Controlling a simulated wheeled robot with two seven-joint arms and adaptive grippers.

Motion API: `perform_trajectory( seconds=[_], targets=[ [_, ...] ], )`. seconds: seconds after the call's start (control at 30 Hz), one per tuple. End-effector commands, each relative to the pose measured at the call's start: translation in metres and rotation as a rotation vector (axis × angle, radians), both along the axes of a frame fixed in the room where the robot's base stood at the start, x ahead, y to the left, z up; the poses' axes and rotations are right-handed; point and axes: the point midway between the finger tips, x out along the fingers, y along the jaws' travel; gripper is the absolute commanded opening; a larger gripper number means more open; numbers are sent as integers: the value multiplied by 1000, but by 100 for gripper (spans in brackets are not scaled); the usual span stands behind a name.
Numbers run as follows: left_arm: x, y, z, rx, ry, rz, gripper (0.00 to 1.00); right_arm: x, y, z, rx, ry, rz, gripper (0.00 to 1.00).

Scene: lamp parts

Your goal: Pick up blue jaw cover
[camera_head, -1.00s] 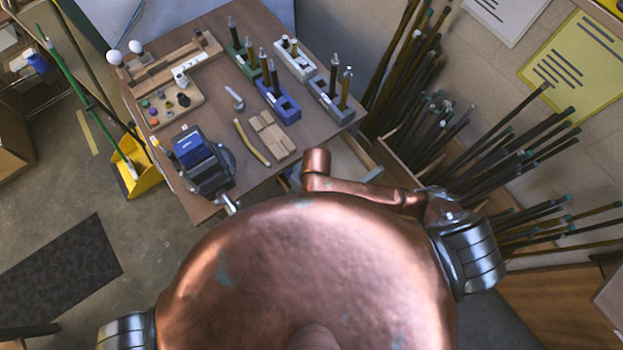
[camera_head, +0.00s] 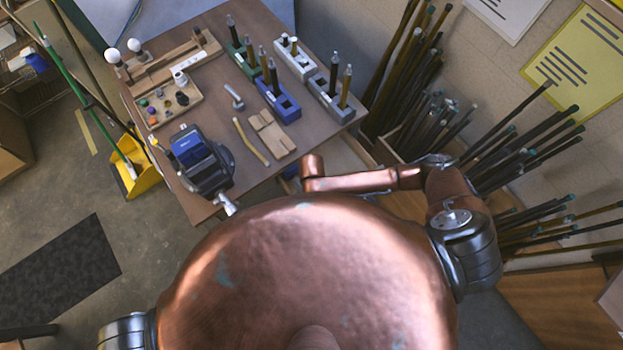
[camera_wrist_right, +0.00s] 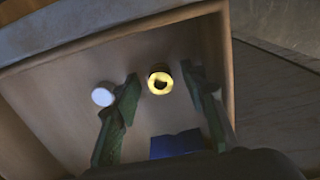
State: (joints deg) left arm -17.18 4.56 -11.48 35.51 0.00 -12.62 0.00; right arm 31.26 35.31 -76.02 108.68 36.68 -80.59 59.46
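A plain blue piece (camera_wrist_right: 180,144), which may be the blue jaw cover, lies low in the right wrist view inside an open wooden box or drawer. It is partly hidden by my right gripper. My right gripper (camera_wrist_right: 160,80) has two green fingers spread apart with nothing held between them. The blue piece shows between the fingers' lower parts. In the head view a blue block (camera_head: 190,147) sits on top of the dark vise (camera_head: 208,172) at the table's front left. My right gripper is hidden in the head view, and my left gripper is out of sight.
A yellow ring (camera_wrist_right: 160,82) and a white round piece (camera_wrist_right: 103,95) are also in the box (camera_wrist_right: 60,75), whose walls stand close around. The table (camera_head: 215,110) carries pen holders, a wooden rack and small parts. Many rods (camera_head: 440,125) stand at the right.

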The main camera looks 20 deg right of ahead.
Motion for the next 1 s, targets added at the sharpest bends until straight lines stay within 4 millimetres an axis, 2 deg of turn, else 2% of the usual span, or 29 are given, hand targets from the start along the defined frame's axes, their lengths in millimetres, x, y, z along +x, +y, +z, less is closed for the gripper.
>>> perform_trajectory(
  seconds=[0.1,0.3,0.87,1.0],
  targets=[
    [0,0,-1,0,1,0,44,0,0,-7,-1,-1,1,39],
    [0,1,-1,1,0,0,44,0,0,-6,-1,-1,1,39],
    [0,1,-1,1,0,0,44,0,0,-6,-1,-1,1,1],
    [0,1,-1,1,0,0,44,1,0,-6,0,-2,1,0]
  ],
)
